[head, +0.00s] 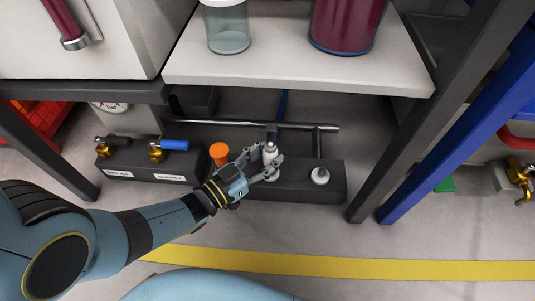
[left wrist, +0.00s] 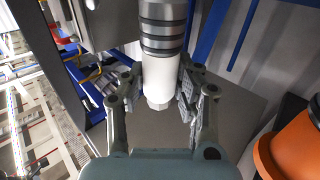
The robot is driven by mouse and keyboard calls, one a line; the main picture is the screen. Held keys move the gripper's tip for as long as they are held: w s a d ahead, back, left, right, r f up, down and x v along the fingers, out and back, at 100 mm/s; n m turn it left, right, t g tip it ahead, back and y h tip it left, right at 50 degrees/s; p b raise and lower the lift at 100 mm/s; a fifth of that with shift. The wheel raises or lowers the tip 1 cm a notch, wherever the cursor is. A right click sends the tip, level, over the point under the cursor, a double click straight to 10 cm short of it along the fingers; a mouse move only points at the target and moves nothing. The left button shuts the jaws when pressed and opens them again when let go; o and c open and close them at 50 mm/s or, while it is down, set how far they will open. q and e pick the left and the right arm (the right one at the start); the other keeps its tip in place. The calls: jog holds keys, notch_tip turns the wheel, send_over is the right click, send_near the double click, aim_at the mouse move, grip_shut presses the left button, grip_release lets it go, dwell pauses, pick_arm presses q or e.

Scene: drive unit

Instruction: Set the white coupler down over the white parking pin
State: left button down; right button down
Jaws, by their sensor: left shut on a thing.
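My left gripper (head: 270,167) is shut on the white coupler (head: 271,156), above the dark block (head: 300,190). In the left wrist view the coupler (left wrist: 160,75) stands between the two fingers (left wrist: 160,95), with grey and black ribbing above its white body and a narrower white end below. The white parking pin (head: 320,176) is a small white round piece on the right part of the block, to the right of my gripper and apart from it. The gripper hides what is directly under the coupler. My right gripper is not in view.
An orange knob (head: 219,152) is just left of my gripper; it also shows in the left wrist view (left wrist: 295,145). Brass valves, one with a blue handle (head: 174,145), are farther left. A metal pipe (head: 240,123) runs behind. A shelf (head: 290,70) overhangs, and a dark post (head: 385,160) stands right.

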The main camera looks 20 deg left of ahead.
pick_arm(q)
jog(key=shift+f, duration=0.15)
dwell(0.4)
jog(key=c, duration=0.9)
grip_release()
jog(key=v, duration=1.2)
